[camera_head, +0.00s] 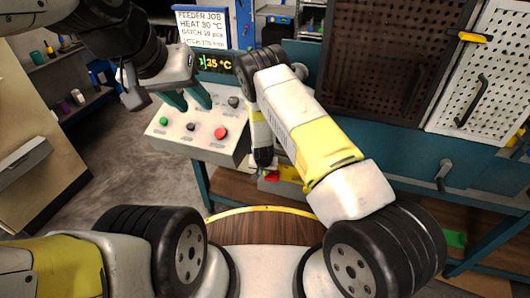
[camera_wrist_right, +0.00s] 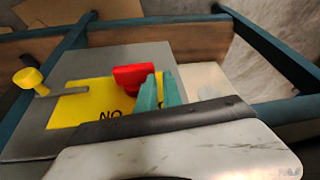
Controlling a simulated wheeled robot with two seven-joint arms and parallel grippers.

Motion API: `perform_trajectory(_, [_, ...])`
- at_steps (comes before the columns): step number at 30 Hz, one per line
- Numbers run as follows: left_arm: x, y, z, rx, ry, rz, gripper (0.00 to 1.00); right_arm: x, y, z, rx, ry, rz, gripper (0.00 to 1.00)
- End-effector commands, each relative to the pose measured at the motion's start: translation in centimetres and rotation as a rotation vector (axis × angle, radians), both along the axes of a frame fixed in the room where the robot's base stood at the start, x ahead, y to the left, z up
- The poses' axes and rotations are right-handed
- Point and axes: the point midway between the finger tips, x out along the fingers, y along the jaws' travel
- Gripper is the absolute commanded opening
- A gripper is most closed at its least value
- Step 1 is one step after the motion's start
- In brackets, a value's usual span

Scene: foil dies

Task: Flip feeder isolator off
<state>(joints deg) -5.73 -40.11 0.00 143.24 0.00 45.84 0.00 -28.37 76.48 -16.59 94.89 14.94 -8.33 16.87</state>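The feeder isolator is a grey box (camera_wrist_right: 110,60) with a yellow plate (camera_wrist_right: 68,108) and a red handle (camera_wrist_right: 130,77). Letters reading "NO" in this view show on the plate, partly hidden. My right gripper's teal fingers (camera_wrist_right: 159,90) lie close together, just right of the red handle. They look shut, with nothing seen between them; whether they touch the handle I cannot tell. In the head view, the isolator's yellow plate (camera_head: 290,174) shows low behind my right arm. My left gripper (camera_head: 187,100) is open and empty above the control panel (camera_head: 195,143).
The panel carries a green button (camera_head: 164,121), a red button (camera_head: 221,133) and black knobs. The display (camera_head: 215,63) reads 35 °C, partly hidden. A yellow-ended rod (camera_wrist_right: 32,82) sticks out beside the isolator. Dark perforated board (camera_head: 385,60) stands behind; grey floor is open at left.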

Motion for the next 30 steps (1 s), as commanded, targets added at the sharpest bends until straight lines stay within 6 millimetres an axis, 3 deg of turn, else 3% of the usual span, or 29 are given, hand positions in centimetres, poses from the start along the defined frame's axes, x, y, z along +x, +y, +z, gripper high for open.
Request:
perform_trajectory(3, [0.0, 0.0, 0.0, 0.0, 0.0, 0.0, 0.36, -0.1, 0.1, -0.7, 0.001, 0.001, 0.001, 0.0])
perform_trajectory(22, [0.0, 0.0, 0.0, 0.0, 0.0, 0.0, 0.36, 0.0, 0.2, -0.7, 0.003, -0.003, 0.002, 0.0])
perform_trajectory(26, [0.0, 0.0, 0.0, 0.0, 0.0, 0.0, 0.36, -0.2, 0.3, 0.1, 0.004, -0.006, 0.003, 0.0])
perform_trajectory(30, [0.0, 0.0, 0.0, 0.0, 0.0, 0.0, 0.36, -1.2, 0.4, 2.4, 0.004, -0.006, 0.003, 0.0])
